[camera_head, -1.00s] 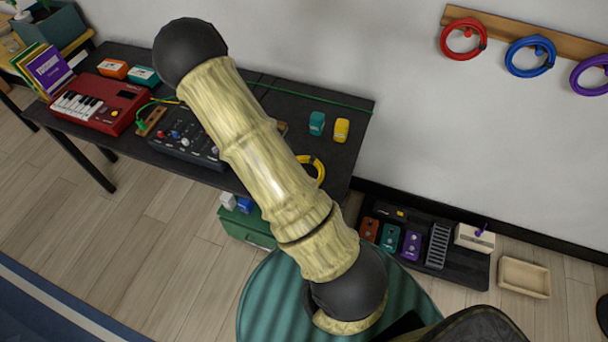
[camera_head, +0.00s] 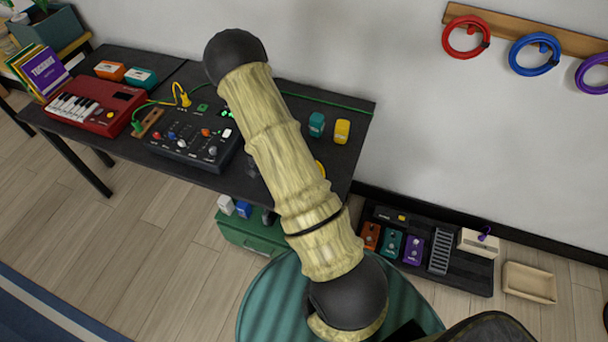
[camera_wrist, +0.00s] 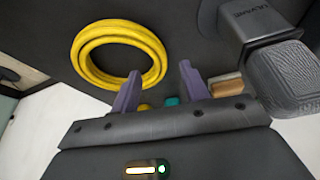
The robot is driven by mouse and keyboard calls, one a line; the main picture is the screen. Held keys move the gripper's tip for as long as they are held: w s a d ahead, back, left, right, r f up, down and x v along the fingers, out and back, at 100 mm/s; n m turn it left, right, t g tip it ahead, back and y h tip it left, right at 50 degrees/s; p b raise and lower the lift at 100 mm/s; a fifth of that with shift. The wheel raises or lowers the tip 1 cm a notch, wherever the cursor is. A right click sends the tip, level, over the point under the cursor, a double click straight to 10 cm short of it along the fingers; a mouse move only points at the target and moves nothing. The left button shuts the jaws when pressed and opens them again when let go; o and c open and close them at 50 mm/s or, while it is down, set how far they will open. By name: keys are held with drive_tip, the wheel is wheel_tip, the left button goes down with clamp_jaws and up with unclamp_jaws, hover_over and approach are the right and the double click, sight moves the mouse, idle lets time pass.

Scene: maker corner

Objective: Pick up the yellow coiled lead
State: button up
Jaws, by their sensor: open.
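The yellow coiled lead (camera_wrist: 82,62) lies as a ring on the dark table top, in the upper left of the wrist view. In the head view only a sliver of the yellow lead (camera_head: 320,168) shows beside my arm, which hides the rest. My gripper (camera_wrist: 160,86) is open and empty, with its two purple fingers apart. The left fingertip is close to the coil's lower edge in the picture, and the right one lies just right of the coil. I cannot tell whether either touches it. The gripper is hidden in the head view.
A dark grey object with a ribbed block (camera_wrist: 285,75) stands close to the right finger. Teal (camera_head: 317,124) and yellow (camera_head: 342,131) small boxes stand near the table's right end. A mixer (camera_head: 195,135) and red keyboard (camera_head: 95,105) sit at left.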

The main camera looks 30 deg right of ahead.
drive_tip(key=shift+x, duration=2.3)
drive_tip(key=shift+w, duration=0.15)
drive_tip(key=shift+a, duration=0.1)
drive_tip(key=shift+s, duration=0.2)
drive_tip(key=shift+c, duration=0.9)
clamp_jaws()
drive_tip(key=shift+r, duration=0.1)
wheel_tip(320, 180, up, 10)
drive_tip(key=p, duration=0.3)
drive_tip(key=shift+w, duration=0.1)
